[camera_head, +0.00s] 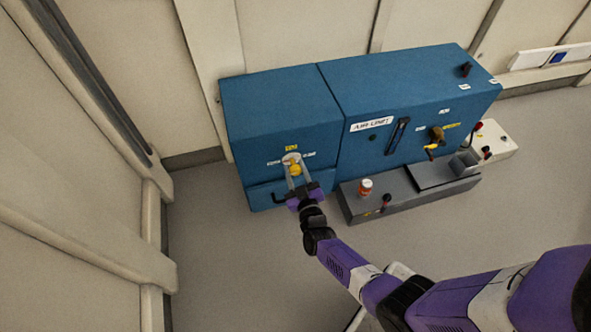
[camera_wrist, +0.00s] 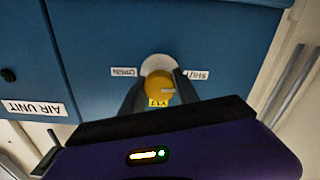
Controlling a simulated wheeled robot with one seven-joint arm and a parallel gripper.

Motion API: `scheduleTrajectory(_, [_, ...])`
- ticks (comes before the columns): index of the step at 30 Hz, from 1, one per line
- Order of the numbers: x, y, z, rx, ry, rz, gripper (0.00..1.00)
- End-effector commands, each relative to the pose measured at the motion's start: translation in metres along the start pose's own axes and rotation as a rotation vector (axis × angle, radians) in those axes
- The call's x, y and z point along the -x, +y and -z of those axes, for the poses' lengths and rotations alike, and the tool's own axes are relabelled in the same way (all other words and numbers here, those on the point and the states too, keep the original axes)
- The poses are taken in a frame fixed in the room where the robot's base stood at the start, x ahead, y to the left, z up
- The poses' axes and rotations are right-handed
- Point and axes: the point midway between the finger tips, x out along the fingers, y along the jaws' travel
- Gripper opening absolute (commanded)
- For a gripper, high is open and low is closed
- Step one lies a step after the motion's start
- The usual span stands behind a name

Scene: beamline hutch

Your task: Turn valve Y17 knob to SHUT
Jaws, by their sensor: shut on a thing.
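The yellow round knob (camera_head: 296,169) sits on the front of the left blue cabinet, on a pale round plate. In the wrist view the knob (camera_wrist: 156,84) lies between the two fingers. My gripper (camera_head: 294,172) is shut on it. A yellow tag (camera_head: 291,148) is above the knob in the head view; its text is partly hidden in the wrist view. In the wrist view the OPEN label (camera_wrist: 123,72) is left of the knob and the SHUT label (camera_wrist: 196,74) is right. A pale mark on the knob lies toward the right, the SHUT side.
The blue AIR UNIT cabinet (camera_head: 405,75) has a dark slot, a black knob and a yellow-handled valve (camera_head: 435,143). A dark handle is below the knob. Floor to the left is clear.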

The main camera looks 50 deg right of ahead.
Motion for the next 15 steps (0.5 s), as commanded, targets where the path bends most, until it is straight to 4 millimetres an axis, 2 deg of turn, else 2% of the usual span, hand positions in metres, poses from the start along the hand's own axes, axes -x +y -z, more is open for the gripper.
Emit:
scheduleTrajectory(5, [0.0014,-0.001,-0.002,0.003,-0.004,0.004,0.0])
scheduleTrajectory(6, [0.0014,-0.001,-0.002,0.003,-0.004,0.004,0.39])
scheduleTrajectory(9, [0.0012,-0.0009,-0.0018,0.002,-0.003,0.003,0.58])
scheduleTrajectory(15, [0.0006,-0.0004,-0.0008,0.001,-0.002,0.002,0.59])
